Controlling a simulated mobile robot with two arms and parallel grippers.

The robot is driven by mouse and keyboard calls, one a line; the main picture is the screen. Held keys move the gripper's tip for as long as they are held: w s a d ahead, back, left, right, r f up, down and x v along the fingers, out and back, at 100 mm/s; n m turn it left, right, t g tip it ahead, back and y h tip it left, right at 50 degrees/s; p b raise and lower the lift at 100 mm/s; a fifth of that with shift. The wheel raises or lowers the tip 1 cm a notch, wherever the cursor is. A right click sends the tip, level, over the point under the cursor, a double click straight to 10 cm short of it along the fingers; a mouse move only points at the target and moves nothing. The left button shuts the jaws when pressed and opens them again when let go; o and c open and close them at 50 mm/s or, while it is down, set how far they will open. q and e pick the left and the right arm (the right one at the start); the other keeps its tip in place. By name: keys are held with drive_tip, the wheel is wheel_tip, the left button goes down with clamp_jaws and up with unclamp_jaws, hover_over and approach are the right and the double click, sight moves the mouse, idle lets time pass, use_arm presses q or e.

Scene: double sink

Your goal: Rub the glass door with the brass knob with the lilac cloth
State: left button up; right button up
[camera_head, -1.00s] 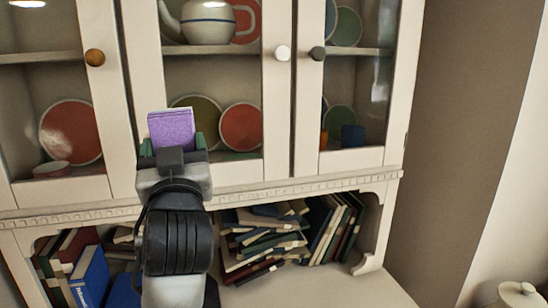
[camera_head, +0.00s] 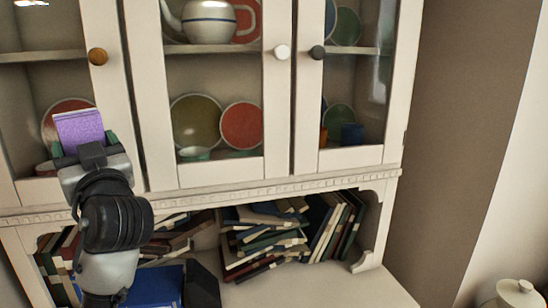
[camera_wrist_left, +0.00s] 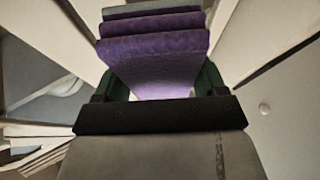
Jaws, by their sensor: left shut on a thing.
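The glass door with the brass knob (camera_head: 97,57) is the left door (camera_head: 108,110) of a cream cabinet. My left gripper (camera_head: 83,147) is in front of its lower glass, shut on the lilac cloth (camera_head: 78,127). The cloth is a folded pad standing up from the fingers; whether it touches the glass I cannot tell. In the left wrist view the cloth (camera_wrist_left: 152,58) shows as purple layers between the green fingers. The cloth and gripper partly hide a red plate (camera_head: 68,105) behind the glass. My right gripper is not in view.
The middle door has a white knob (camera_head: 282,53), the right door a dark knob (camera_head: 317,53). A teapot (camera_head: 208,22) and plates stand inside. Books (camera_head: 265,240) crowd the open shelf below. A lidded white pot (camera_head: 515,294) is at bottom right.

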use_arm(q)
drive_tip(key=shift+s+a+r+n+g+y, duration=0.15)
drive_tip(key=shift+a+g+y, duration=0.1)
drive_tip(key=shift+a, duration=0.15)
drive_tip(key=shift+s+a+r+n+g+y, duration=0.1)
drive_tip(key=shift+a+n+g+y, duration=0.05)
drive_tip(key=shift+a+g, duration=0.15)
drive_tip(key=shift+a+f, duration=0.15)
drive_tip(key=shift+f, duration=0.1)
drive_tip(key=d+f+m+t+h, duration=0.3)
drive_tip(key=f+h, duration=0.3)
drive_tip(key=f, duration=0.4)
drive_tip(key=d+f+m+t+h, duration=0.25)
drive_tip(key=f+h, duration=0.25)
drive_tip(key=f, duration=0.4)
drive_tip(key=s+d+f+m+h, duration=0.3)
drive_tip(key=s+f+m+h, duration=0.4)
drive_tip(key=s+f+h, duration=0.6)
drive_tip(key=shift+w+d+r+n+t+y, duration=0.1)
drive_tip(key=shift+w+d+n+t+y, duration=0.2)
drive_tip(key=shift+d+n+y, duration=0.7)
drive_tip(key=shift+w+d+f+n+t+y, duration=0.1)
drive_tip(key=shift+w+d+t+y, duration=0.3)
drive_tip(key=shift+y, duration=1.2)
drive_tip(key=shift+w+d+r+n+t+y, duration=0.1)
drive_tip(key=shift+w+d+n+y, duration=0.4)
drive_tip(key=shift+d+y, duration=0.6)
